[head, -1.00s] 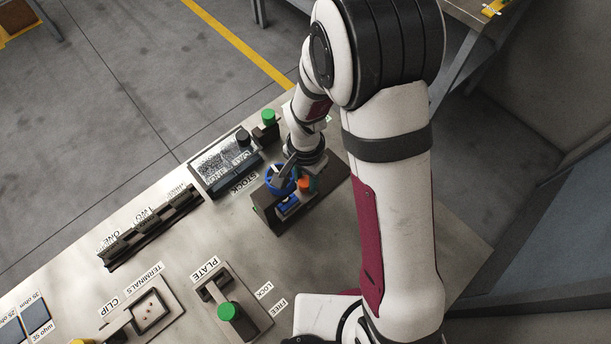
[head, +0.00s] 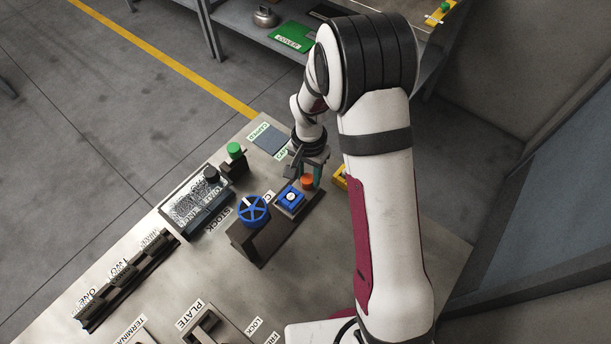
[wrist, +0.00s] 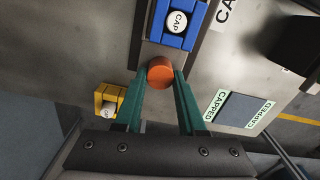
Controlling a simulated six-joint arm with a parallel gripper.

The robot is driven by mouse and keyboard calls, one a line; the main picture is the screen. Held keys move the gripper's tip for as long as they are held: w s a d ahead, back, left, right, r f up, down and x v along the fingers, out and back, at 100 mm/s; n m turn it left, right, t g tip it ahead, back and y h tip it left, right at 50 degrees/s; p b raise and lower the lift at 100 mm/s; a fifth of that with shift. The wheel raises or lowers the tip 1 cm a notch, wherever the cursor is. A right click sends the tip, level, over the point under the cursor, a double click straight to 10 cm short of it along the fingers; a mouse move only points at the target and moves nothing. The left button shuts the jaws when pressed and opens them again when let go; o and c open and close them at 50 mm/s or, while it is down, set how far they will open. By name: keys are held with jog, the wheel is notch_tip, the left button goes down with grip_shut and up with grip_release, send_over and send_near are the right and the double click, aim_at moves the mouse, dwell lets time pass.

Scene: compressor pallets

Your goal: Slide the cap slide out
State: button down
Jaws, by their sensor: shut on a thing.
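The cap slide carries a blue block (head: 291,200) with a round white cap, which also shows in the wrist view, where the white disc reads CAP (wrist: 177,22). An orange knob (wrist: 160,72) stands just beside the block; it also shows in the head view (head: 307,182). My gripper (wrist: 161,80) is shut on the orange knob, with one green fingertip on each side of it. The slide's fixture is a dark brown stand (head: 268,238), with a blue spoked wheel (head: 254,210) to the left of the block. The underside of the slide is hidden.
A yellow block (wrist: 107,103) with a white disc lies left of my fingers in the wrist view. A grey CAPPED pad (wrist: 246,110) is on the right. A green knob (head: 235,150) and a clear-lidded STOCK tray (head: 197,205) stand left of the fixture.

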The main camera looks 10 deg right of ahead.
jog(key=c, duration=0.5)
grip_release()
jog(key=shift+d, duration=0.1)
notch_tip(320, 180, up, 16)
jog(key=shift+f, duration=0.1)
jog(key=s+r+y, duration=0.1)
jog(key=s+r, duration=0.1)
jog(key=s, duration=1)
jog(key=s+r+n, duration=0.1)
jog(key=s, duration=1.2)
jog(key=shift+d+r+n+y, duration=0.3)
jog(key=shift+d+r+y, duration=0.1)
jog(key=shift+d, duration=0.05)
